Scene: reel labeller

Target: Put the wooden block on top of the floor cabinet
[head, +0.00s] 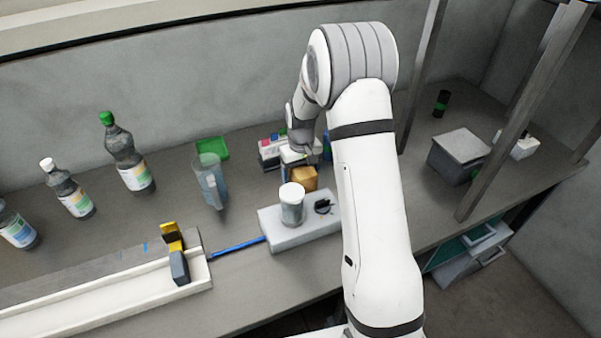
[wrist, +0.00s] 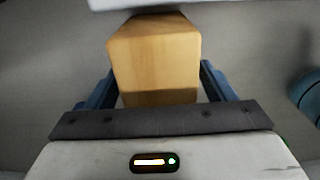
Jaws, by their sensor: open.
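The wooden block (head: 304,178) is a light brown cube on the grey bench, behind a pale box. In the wrist view the wooden block (wrist: 155,60) stands upright between the two blue fingers of my gripper (wrist: 155,88). The fingers are open, one on each side of it, and I cannot tell whether either touches it. In the head view my arm hides most of the gripper. A grey floor cabinet (head: 470,262) with drawers stands below the bench at the right; only part of it shows.
A pale box (head: 275,236) with a white-lidded jar (head: 291,204) stands just in front of the block. A clear pitcher (head: 211,182), a green tray (head: 212,148) and several bottles stand to the left. Metal posts (head: 520,110) rise at the right, near a grey bin (head: 458,157).

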